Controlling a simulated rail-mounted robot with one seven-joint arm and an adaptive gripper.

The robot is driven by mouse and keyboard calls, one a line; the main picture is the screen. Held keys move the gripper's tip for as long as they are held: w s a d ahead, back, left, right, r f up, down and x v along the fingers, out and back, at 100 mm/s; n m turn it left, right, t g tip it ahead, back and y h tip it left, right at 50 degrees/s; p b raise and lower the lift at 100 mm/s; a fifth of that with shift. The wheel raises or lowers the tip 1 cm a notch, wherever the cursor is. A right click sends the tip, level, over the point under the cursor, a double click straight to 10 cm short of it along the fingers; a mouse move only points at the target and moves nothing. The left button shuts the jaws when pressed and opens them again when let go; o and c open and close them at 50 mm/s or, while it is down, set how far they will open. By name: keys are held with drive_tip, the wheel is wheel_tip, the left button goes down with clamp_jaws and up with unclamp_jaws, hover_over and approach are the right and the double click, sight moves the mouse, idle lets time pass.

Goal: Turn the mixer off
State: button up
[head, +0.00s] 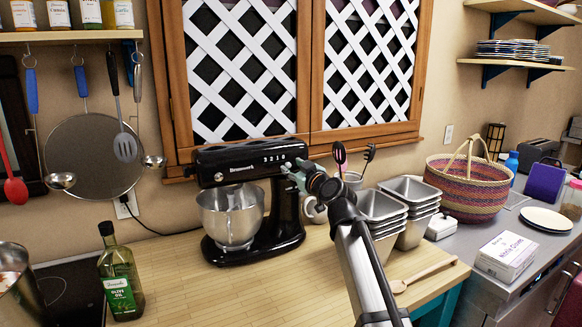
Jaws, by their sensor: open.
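The black stand mixer (253,198) stands upright on the wooden counter below the lattice windows. Its steel bowl (230,214) sits under the mixer head on the left. White marks reading "3 2 1 0" show on the side of the head, near its right end. My gripper (291,174) is at the right end of the mixer head, just below and right of these marks. It is open. The control itself is hidden or too small to make out, and I cannot tell whether my fingers touch the mixer.
An olive oil bottle (120,276) stands at the front left. Stacked metal pans (380,207) and a utensil cup (352,180) stand right of the mixer, close to my arm. A wooden spoon (428,275) lies at the counter's right. Counter in front of the mixer is clear.

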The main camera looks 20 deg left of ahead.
drive_tip(key=v, duration=0.9)
drive_tip(key=shift+d, duration=0.2)
